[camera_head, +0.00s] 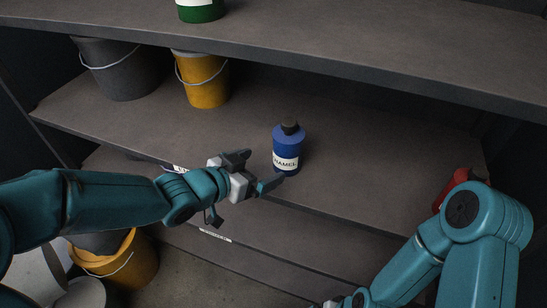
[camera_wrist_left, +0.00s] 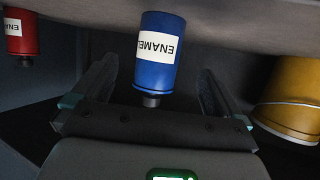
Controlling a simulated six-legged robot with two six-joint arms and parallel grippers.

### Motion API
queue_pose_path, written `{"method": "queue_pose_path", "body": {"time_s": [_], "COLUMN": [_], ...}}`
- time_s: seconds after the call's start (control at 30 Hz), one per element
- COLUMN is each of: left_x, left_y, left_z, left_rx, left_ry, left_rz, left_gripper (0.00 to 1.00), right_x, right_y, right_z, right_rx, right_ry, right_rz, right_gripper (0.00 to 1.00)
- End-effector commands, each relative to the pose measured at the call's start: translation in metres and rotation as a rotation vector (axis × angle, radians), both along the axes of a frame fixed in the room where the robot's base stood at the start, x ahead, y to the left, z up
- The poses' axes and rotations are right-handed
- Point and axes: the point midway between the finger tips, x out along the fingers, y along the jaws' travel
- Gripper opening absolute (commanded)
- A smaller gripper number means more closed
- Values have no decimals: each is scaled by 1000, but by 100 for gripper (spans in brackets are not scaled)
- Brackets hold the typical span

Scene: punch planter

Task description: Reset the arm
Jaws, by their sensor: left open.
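My left arm reaches in from the left in the head view. Its gripper (camera_head: 254,171) is open and empty at the front edge of the middle shelf, just left of and in front of a blue ENAMEL bottle (camera_head: 286,146). The bottle stands upright on the shelf. In the left wrist view, which is upside down, the blue bottle (camera_wrist_left: 158,60) appears ahead, between the open fingers; they do not grip it. My right arm (camera_head: 425,255) is bent at the lower right; only a sliver of its far end shows at the bottom edge.
A grey bucket (camera_head: 118,72) and a yellow bucket (camera_head: 204,82) stand at the shelf's left. A red container (camera_head: 452,184) is partly behind my right arm. Another yellow bucket (camera_head: 134,268) is low at left. A green can (camera_head: 200,10) stands on the upper shelf (camera_head: 330,40).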

Motion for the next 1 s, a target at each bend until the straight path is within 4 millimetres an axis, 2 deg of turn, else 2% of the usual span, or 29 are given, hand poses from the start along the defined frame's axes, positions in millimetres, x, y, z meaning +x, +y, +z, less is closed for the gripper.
{"method": "queue_pose_path", "body": {"time_s": [0.03,0.23,1.0], "left_x": [-6,-18,-21], "left_y": [6,16,18], "left_z": [6,10,10], "left_rx": [0,0,0], "left_ry": [-1,0,0], "left_rz": [2,0,0], "left_gripper": [100,100,100], "right_x": [0,0,0], "right_y": [0,0,0], "right_z": [4,6,6], "right_rx": [0,0,0], "right_ry": [0,0,0], "right_rz": [0,0,0], "right_gripper": [100,100,100]}}
